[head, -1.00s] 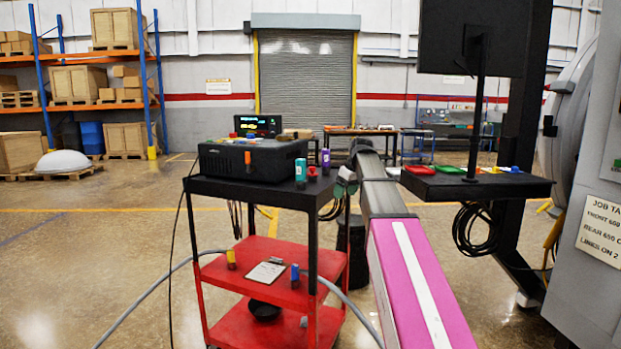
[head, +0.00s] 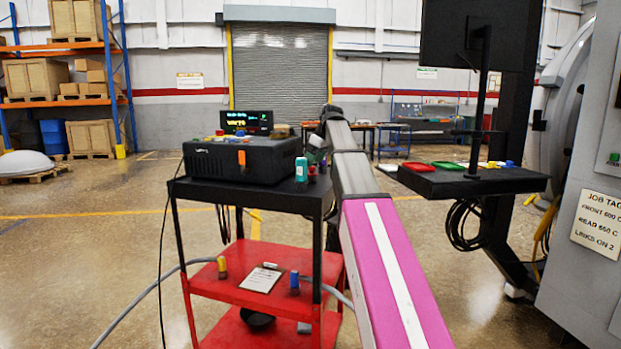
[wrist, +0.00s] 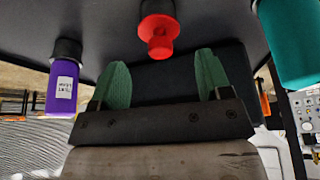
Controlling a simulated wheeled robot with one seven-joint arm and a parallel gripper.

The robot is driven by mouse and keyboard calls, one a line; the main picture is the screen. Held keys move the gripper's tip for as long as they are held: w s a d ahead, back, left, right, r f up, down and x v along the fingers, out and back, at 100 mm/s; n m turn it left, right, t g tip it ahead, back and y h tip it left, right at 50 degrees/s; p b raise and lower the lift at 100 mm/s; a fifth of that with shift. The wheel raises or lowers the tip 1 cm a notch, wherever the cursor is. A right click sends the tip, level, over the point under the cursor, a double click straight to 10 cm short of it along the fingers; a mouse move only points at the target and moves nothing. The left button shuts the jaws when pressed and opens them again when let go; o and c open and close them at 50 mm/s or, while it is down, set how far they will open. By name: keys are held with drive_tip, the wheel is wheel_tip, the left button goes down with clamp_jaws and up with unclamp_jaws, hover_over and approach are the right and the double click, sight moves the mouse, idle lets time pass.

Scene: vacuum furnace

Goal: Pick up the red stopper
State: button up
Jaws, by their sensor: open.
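The red stopper (wrist: 158,36) shows in the wrist view just past my fingertips, sideways between them, with a narrower round end towards me. In the head view the red stopper (head: 312,169) is a small spot on the black cart top, partly hidden by my gripper. My gripper (wrist: 162,82) is open, with two green fingers apart and nothing between them. The gap between fingers and stopper is hard to judge.
A purple labelled bottle (wrist: 62,88) stands left of the stopper and a teal one (wrist: 292,45) right of it in the wrist view. A black instrument box (head: 240,160) fills the cart's left. A black stand shelf (head: 465,183) with coloured trays is at right.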

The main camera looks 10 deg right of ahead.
sight(311, 174)
drive_tip(key=x, duration=0.6)
drive_tip(key=shift+s+d+f, duration=0.25)
drive_tip(key=shift+s+f, duration=0.05)
drive_tip(key=shift+f, duration=0.1)
drive_tip(key=c, duration=1)
